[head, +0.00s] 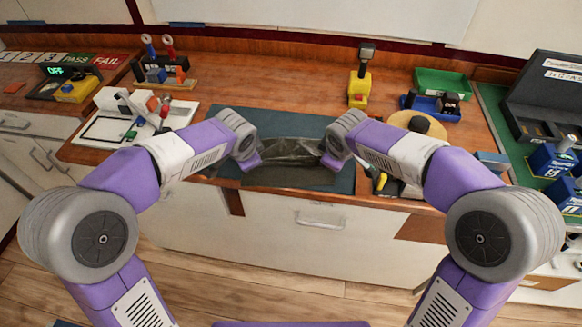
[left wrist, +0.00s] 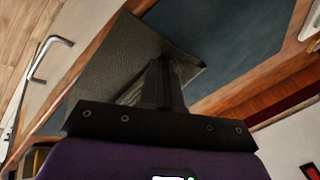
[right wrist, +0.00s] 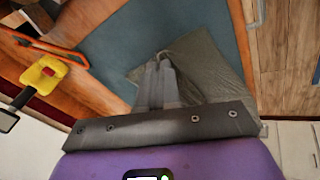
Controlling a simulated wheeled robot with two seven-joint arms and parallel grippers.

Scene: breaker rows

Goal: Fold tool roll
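The tool roll (head: 284,150) is a dark grey-green cloth on a blue mat (head: 300,122) at the middle of the bench. Its near part looks raised and creased between my two grippers. My left gripper (head: 255,161) is at the cloth's left end; in the left wrist view its fingers are close together on the edge of the cloth (left wrist: 115,62). My right gripper (head: 328,160) is at the right end; in the right wrist view its fingers close on the rumpled edge of the cloth (right wrist: 208,68). The fingertips are partly hidden by the cloth.
A yellow-based tool (head: 359,88) stands behind the mat to the right. A green tray (head: 443,83) and a blue tray (head: 424,104) lie farther right. A white board with parts (head: 100,130) is to the left. A yellow-handled tool (head: 381,181) lies near my right forearm.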

